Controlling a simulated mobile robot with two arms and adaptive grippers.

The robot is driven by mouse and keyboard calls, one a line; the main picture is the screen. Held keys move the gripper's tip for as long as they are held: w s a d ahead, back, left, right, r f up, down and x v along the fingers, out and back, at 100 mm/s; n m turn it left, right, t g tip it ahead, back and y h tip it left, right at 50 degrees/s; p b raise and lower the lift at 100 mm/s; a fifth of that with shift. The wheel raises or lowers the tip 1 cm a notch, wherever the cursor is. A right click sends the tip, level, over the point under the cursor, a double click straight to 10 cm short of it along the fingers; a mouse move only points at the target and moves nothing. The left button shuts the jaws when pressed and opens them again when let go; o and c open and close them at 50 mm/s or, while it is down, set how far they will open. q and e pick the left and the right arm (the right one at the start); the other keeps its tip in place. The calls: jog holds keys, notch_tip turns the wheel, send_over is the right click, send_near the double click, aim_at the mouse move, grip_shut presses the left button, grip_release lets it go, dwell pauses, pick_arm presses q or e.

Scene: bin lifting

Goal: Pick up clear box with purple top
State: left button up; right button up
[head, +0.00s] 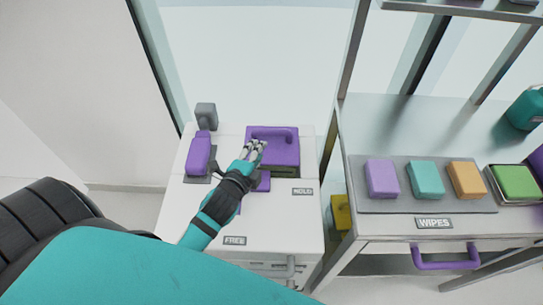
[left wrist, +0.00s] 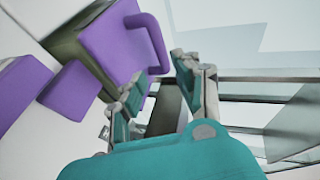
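The box with a purple top (head: 285,152) stands at the back of the white cabinet top, with a purple handle on its lid. Its visible side looks dark olive rather than clear. My left gripper (head: 258,146) is over the left part of the lid and hides some of it. In the left wrist view the purple lid (left wrist: 108,45) and its looped handle (left wrist: 153,38) lie just beyond my left gripper (left wrist: 158,76). Its two fingers are apart with nothing held between them. The handle's end is close to the gap; contact is not clear. My right gripper is not in view.
A purple item (head: 199,152) and a grey block (head: 206,115) stand left on the cabinet (head: 275,225). A small purple block (head: 263,183) is before the box. Right, a metal shelf (head: 385,250) holds a tray (head: 400,207) with coloured blocks; its upright stands close by the box.

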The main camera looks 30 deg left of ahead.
aim_at(271, 133)
pick_arm(q)
jog(key=x, duration=0.4)
jog(key=shift+w+f, duration=0.1)
jog(key=shift+w, duration=0.15)
jog(key=shift+x, duration=1.05)
jog(key=shift+w+f, duration=0.1)
jog(key=shift+w, duration=0.05)
jog(key=shift+w+a+p, duration=0.1)
jog(key=shift+w+p, duration=0.15)
jog(key=shift+p, duration=0.05)
jog(key=x, duration=0.5)
jog(key=shift+p, duration=0.4)
jog(key=shift+s, duration=0.1)
grip_shut()
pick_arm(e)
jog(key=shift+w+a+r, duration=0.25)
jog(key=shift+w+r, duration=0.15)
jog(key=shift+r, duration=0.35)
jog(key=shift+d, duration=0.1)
pick_arm(q)
jog(key=shift+r, duration=0.3)
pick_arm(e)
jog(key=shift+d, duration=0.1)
